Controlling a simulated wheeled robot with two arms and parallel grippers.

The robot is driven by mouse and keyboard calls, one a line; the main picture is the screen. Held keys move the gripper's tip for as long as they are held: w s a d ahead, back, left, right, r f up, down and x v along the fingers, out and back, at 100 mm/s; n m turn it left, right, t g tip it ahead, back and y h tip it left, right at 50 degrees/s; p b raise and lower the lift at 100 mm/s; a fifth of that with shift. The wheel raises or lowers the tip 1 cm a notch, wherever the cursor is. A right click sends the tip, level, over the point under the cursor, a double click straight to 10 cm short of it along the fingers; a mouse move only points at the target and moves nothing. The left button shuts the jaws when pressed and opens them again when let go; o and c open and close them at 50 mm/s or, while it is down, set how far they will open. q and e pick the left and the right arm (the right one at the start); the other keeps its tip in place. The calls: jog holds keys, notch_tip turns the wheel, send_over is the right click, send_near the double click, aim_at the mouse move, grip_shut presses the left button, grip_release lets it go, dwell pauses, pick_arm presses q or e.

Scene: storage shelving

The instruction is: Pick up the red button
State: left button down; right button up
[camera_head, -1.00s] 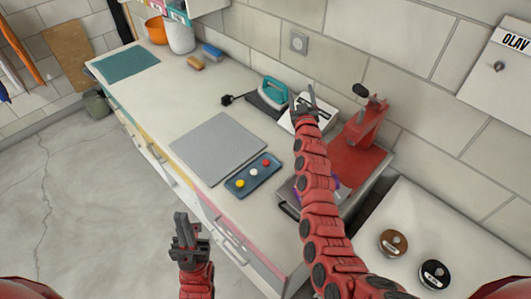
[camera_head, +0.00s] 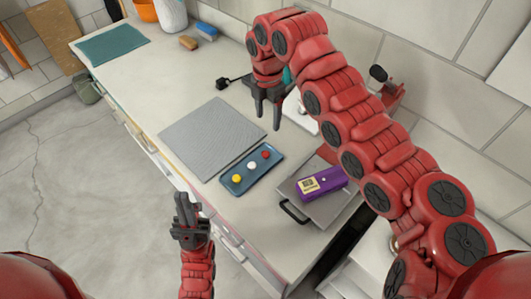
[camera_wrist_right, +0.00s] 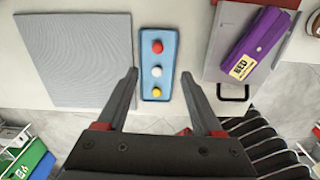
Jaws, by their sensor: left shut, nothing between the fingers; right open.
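The red button (camera_head: 266,154) lies at the far right end of a small blue tray (camera_head: 238,189), in a row with a white button (camera_head: 252,166) and a yellow button (camera_head: 236,178). In the right wrist view the red button (camera_wrist_right: 157,47) is at the top of the tray. My right gripper (camera_head: 268,122) is open and empty, pointing down above the counter, beyond the tray. In its wrist view the tray shows between the fingers (camera_wrist_right: 160,100). My left gripper (camera_head: 183,198) is shut and empty in front of the counter edge.
A grey ribbed mat (camera_head: 210,135) lies left of the tray. A red press (camera_head: 388,92) stands behind my right arm, near the tiled wall.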

jog(key=p, duration=0.3)
send_over(266, 153)
jog(key=f, duration=0.9)
jog(key=shift+d+f, duration=0.2)
jog(key=shift+f, duration=0.2)
jog(key=f+p, duration=0.2)
jog(key=f, duration=0.1)
jog(key=f+p, duration=0.1)
jog(key=f, duration=0.1)
jog(key=shift+a, duration=0.3)
jog(key=shift+f, duration=0.3)
grip_shut()
